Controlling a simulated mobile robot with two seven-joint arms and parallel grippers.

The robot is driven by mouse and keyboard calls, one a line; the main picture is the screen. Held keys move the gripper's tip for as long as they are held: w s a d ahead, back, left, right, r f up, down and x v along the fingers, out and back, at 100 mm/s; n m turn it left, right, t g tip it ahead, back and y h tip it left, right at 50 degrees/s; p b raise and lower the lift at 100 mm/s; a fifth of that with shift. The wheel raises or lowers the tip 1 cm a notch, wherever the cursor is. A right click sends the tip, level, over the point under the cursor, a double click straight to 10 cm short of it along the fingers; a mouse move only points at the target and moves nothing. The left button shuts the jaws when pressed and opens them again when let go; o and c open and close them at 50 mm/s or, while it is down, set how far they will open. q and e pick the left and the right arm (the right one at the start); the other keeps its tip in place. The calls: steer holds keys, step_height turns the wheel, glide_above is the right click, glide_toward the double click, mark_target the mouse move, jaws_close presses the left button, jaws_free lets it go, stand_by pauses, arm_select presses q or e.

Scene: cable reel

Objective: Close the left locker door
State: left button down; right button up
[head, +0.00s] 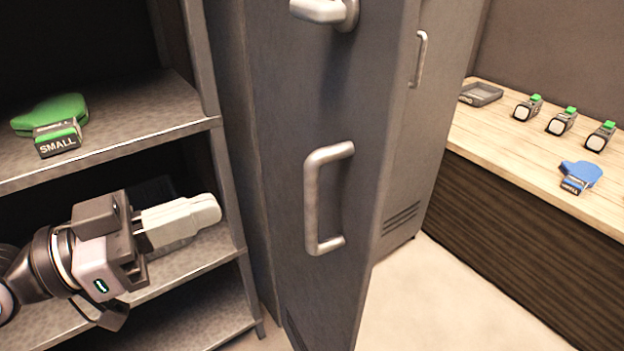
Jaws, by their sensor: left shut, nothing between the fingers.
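A tall grey locker door (270,130) stands in the middle of the head view, seen at an angle, its right edge toward me. It looks swung open. It has a pale metal bar handle (312,200) and a knob-like lever (325,10) above it. My left gripper (205,212) is at the left, in front of the shelves, with its fingers together and empty. It points right toward the door, apart from it by a small gap in the picture. The right gripper is not in view.
A metal shelf (130,125) at the left holds a green item (50,113) with a tag reading SMALL. Another grey locker front with a handle (420,58) stands behind. A wooden counter (520,150) at the right holds a tray, several small devices and a blue item (580,175). Floor (440,300) is clear.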

arm_select(q)
steer(key=p, duration=0.7)
glide_toward(335, 168)
steer(key=shift+g, duration=0.3)
steer(key=p+x, duration=0.1)
steer(key=x, duration=0.1)
steer(key=p+x, duration=0.1)
steer(key=x, duration=0.2)
steer(key=shift+w+a+r, duration=0.1)
steer(key=shift+r, duration=0.1)
steer(key=shift+p+x, duration=0.45)
steer(key=shift+x, duration=0.5)
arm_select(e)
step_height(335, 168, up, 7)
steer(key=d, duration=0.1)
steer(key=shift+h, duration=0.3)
arm_select(q)
steer(key=shift+f, duration=0.15)
steer(key=shift+w, duration=0.1)
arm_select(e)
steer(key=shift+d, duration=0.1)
